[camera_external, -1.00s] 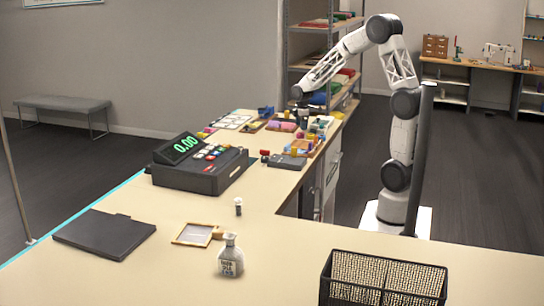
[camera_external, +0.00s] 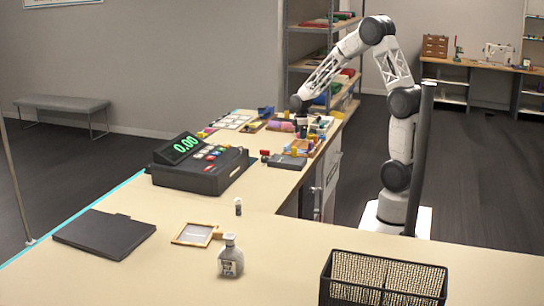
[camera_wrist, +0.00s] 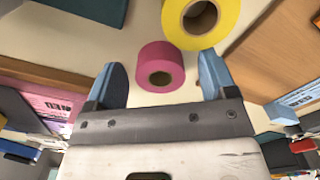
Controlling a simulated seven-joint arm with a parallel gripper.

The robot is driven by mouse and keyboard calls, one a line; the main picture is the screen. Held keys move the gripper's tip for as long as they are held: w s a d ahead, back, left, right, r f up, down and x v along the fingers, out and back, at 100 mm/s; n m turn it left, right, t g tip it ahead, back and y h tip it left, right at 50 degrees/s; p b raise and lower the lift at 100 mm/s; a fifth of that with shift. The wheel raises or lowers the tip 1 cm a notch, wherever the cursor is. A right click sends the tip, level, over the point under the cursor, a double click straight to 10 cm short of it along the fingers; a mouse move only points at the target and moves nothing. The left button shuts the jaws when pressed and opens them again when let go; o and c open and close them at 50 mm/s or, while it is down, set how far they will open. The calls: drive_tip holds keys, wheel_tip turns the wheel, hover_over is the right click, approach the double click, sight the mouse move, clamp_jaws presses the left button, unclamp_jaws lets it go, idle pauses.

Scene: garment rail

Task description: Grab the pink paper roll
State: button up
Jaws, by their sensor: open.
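The pink paper roll (camera_wrist: 161,64) stands on the counter in the wrist view, with its dark core hole showing. It is ahead of my gripper (camera_wrist: 163,80), in the gap between the two blue-grey fingers. The fingers are open, with space on both sides of the roll. In the external view my gripper (camera_external: 299,106) is over the far end of the counter, low above the cluttered items. The pink roll (camera_external: 287,126) shows there as a small pink shape close to the gripper.
A larger yellow roll (camera_wrist: 201,18) is right beside the pink roll, near the right finger. A wooden board (camera_wrist: 265,50) lies to the right and a pink sheet or pack (camera_wrist: 48,103) to the left. A cash register (camera_external: 200,165) stands nearer on the counter.

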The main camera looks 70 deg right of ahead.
drive_tip(key=shift+c, duration=0.2)
idle(0.3)
drive_tip(key=c, duration=0.9)
drive_tip(key=shift+r, duration=0.1)
drive_tip(key=shift+c, duration=0.2)
wheel_tip(320, 180, up, 10)
idle(1.0)
